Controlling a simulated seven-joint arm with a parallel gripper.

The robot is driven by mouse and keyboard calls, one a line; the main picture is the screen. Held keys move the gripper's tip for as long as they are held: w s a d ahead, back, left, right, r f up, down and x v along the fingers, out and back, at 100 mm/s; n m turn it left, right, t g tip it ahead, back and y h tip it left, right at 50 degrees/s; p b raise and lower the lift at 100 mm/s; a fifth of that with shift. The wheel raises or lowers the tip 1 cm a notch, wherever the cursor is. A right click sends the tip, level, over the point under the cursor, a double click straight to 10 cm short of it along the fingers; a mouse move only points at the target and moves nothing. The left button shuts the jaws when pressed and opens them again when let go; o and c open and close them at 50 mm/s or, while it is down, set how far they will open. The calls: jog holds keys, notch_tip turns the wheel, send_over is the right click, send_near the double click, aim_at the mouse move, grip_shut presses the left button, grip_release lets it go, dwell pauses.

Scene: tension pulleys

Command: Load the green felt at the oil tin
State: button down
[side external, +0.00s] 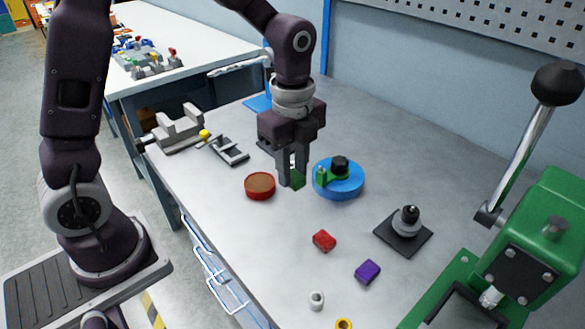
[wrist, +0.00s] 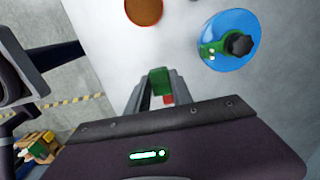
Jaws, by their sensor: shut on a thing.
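My gripper (side external: 291,181) points down over the bench and is shut on the green felt (side external: 298,183), a small green block between its fingertips. In the wrist view the green felt (wrist: 160,81) sits between the two grey fingers. The oil tin looks to be the low round red tin (side external: 260,186) with a brown top, just left of the gripper. It also shows at the top of the wrist view (wrist: 144,11). The felt is beside the tin, apart from it; its height above the bench is hard to tell.
A blue disc (side external: 346,186) with a green arm and black knob stands close right of the gripper. A red block (side external: 324,240), a purple block (side external: 367,271) and a black-based post (side external: 404,237) lie nearer. A green lever press (side external: 530,250) stands at right; grey vise (side external: 178,128) at left.

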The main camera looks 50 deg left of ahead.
jog(key=a, duration=1.1)
send_over(258, 182)
notch_tip(258, 182, down, 5)
jog(key=shift+f, duration=0.9)
jog(key=shift+f, duration=0.55)
dwell(0.5)
notch_tip(258, 182, up, 7)
dwell(0.7)
dwell(0.3)
